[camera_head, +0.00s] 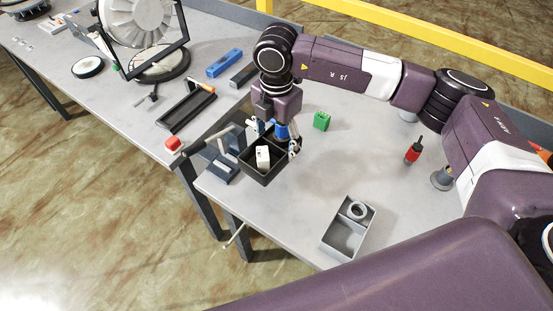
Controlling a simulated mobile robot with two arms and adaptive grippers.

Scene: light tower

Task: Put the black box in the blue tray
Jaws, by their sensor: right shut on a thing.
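The black box (257,177) is an open box with a white block (263,157) inside, near the left edge of the nearer table. My right gripper (292,148) reaches down to the box's right side and is shut on its wall. Whether the box touches the table is hard to tell. A dark blue-grey flat piece (220,171) lies just left of the box and may be the blue tray; its shape is partly hidden. My left gripper is not in view.
A grey two-part bin (337,240) with a ring stands at the front. A blue case (224,63) and a black tray (186,108) lie on the far table. The middle is clear.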

